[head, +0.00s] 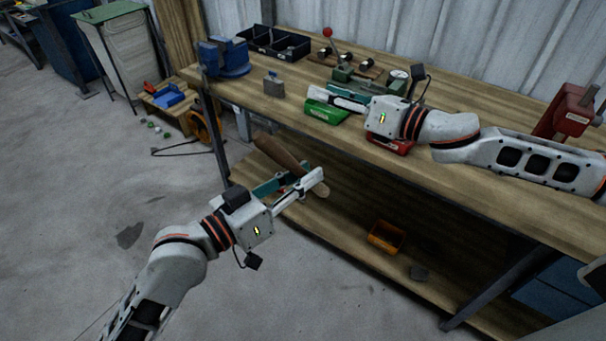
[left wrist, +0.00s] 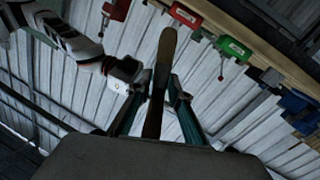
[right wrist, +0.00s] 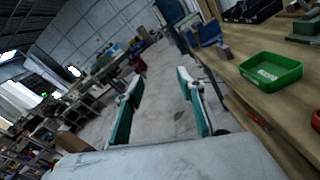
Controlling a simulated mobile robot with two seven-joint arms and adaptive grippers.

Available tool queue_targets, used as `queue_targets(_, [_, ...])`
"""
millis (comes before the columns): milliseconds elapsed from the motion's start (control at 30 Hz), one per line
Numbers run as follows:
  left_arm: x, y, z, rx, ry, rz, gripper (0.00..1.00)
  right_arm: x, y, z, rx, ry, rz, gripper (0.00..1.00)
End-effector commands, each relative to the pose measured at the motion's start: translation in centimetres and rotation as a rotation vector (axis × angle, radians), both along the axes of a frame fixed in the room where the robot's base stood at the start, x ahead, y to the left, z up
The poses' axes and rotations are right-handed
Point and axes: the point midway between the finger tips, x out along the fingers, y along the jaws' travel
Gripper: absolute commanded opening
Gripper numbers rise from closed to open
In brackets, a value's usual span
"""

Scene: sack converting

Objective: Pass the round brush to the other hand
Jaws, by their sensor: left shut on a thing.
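The round brush (head: 277,152), with a long brown wooden body, is held across the jaws of my left gripper (head: 296,184). The gripper is shut on it out in front of the bench, above the lower shelf. In the left wrist view the brush (left wrist: 164,62) stands lengthwise between the two teal fingers (left wrist: 155,98); its lower part is dark. My right gripper (head: 324,95) is higher and to the right, over the bench top, apart from the brush. The right wrist view shows its teal fingers (right wrist: 160,106) wide apart with nothing between them.
A green tray (head: 325,113) and a red tray (head: 391,147) are on the workbench (head: 455,180) below my right gripper. A blue vise (head: 224,58), a dark divided bin (head: 275,42) and a red vise (head: 570,112) also stand there. An orange bin (head: 386,237) is on the lower shelf.

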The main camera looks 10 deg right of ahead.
Motion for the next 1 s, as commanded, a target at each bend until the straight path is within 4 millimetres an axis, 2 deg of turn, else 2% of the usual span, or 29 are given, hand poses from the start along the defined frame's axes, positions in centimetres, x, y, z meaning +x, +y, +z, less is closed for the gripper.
queue_targets(33, [0.0,0.0,0.0,-0.001,0.000,0.000,0.00,-0.7,0.2,-3.0,0.027,0.071,-0.006,0.39])
queue_targets(100, [0.0,0.0,0.0,-0.001,0.000,0.000,0.00,-1.6,0.3,-6.3,0.065,0.156,-0.019,0.39])
queue_targets(300, [0.0,0.0,0.0,-0.001,0.000,0.000,0.00,-4.8,0.3,-14.8,0.160,0.382,-0.066,0.39])
queue_targets(400, [0.0,0.0,0.0,-0.001,0.000,0.000,0.00,-6.5,0.2,-18.2,0.197,0.475,-0.091,0.39])
queue_targets(500, [0.0,0.0,0.0,-0.001,0.000,0.000,0.00,-8.3,0.4,-21.2,0.247,0.565,-0.117,0.39])
queue_targets(667, [0.0,0.0,0.0,-0.001,0.000,0.000,0.00,-9.9,2.9,-23.6,0.509,0.741,-0.173,0.39])
queue_targets(833, [0.0,0.0,0.0,-0.001,0.000,0.000,0.00,-11.6,4.6,-26.7,0.898,0.964,-0.292,0.39])
queue_targets(1000, [0.0,0.0,0.0,-0.001,0.000,0.000,0.00,-14.4,4.0,-31.4,1.363,1.184,-0.492,0.39])
